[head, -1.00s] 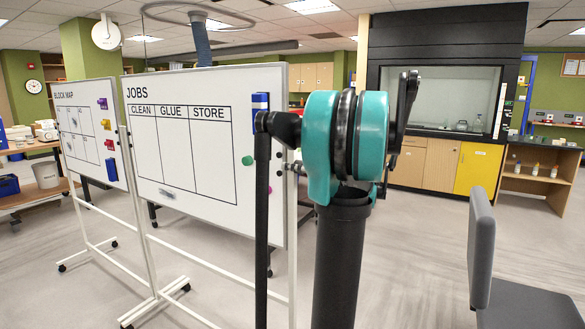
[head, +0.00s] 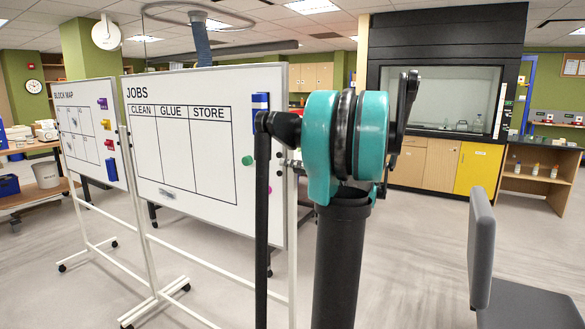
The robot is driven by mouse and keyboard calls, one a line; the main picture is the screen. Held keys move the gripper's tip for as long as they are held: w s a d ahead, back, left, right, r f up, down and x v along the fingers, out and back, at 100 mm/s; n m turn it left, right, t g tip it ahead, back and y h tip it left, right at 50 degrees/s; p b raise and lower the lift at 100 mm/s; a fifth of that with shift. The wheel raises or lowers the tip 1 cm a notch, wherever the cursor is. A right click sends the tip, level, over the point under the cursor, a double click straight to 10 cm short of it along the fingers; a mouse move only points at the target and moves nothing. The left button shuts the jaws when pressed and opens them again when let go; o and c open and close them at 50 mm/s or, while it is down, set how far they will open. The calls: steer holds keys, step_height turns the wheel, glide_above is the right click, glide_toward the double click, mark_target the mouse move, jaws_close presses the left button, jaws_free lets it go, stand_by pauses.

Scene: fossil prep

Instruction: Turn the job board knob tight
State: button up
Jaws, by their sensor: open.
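The job board (head: 180,88) is a white board headed JOBS, with columns CLEAN, GLUE and STORE, on a white wheeled frame at left centre. A small greyish knob-like fitting (head: 284,163) shows at the board's right edge, partly hidden by my arm. I cannot tell how tight it is. My arm, with a teal joint and dark links, stands in front of the board's right edge. My gripper does not show in the head view.
A second board (head: 88,95) headed BLOCK MAP stands at the left. A grey chair (head: 482,250) is at the right front. A fume hood (head: 440,95) and wooden cabinets (head: 440,165) line the back. Open floor (head: 420,240) lies between my arm and the chair.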

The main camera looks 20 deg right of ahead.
steer(key=v, duration=1.2)
steer(key=shift+f, duration=0.1)
steer(key=s+a+f+m+g+h, duration=0.25)
steer(key=a+f+g, duration=0.45)
steer(key=a+f, duration=1.2)
steer(key=s+a+f+g+h, duration=0.3)
steer(key=s+a+f+h, duration=0.2)
steer(key=s+f, duration=1.1)
steer(key=h, duration=0.3)
steer(key=shift+s+f+n, duration=0.15)
steer(key=shift+s+n, duration=0.1)
steer(key=shift+n, duration=0.1)
